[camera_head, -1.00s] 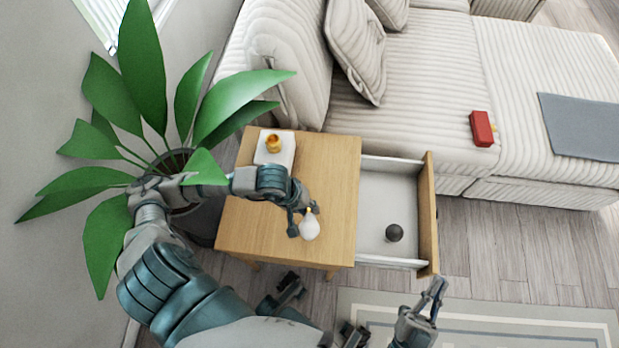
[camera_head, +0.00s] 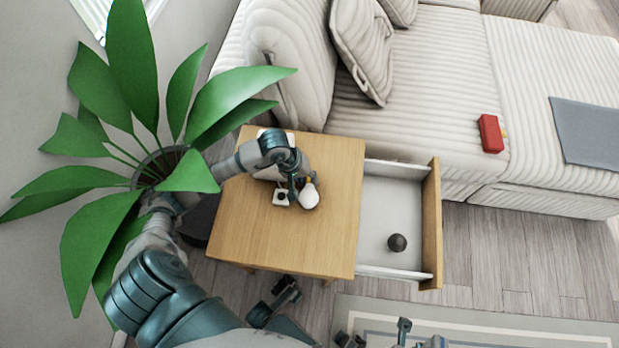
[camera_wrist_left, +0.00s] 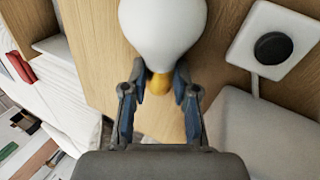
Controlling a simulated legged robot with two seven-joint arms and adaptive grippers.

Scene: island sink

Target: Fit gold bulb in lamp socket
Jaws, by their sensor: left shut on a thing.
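The bulb (camera_head: 309,197) has a white globe and a gold base; it also shows in the left wrist view (camera_wrist_left: 163,28). My left gripper (camera_head: 294,189) is shut on it at the gold base (camera_wrist_left: 159,82), with one finger on each side. The bulb is over the wooden side table (camera_head: 250,230). A white block (camera_head: 268,173) on the table's back part is mostly covered by my left arm, and its top is hidden. It appears at the lower right in the left wrist view (camera_wrist_left: 265,130). My right gripper (camera_head: 404,331) is partly visible at the bottom edge.
A small white plate with a dark round knob (camera_head: 281,197) lies left of the bulb. The open drawer (camera_head: 375,210) holds a dark ball (camera_head: 397,242). A leafy plant (camera_head: 105,180) crowds my left arm. A red box (camera_head: 490,133) lies on the sofa (camera_head: 440,90).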

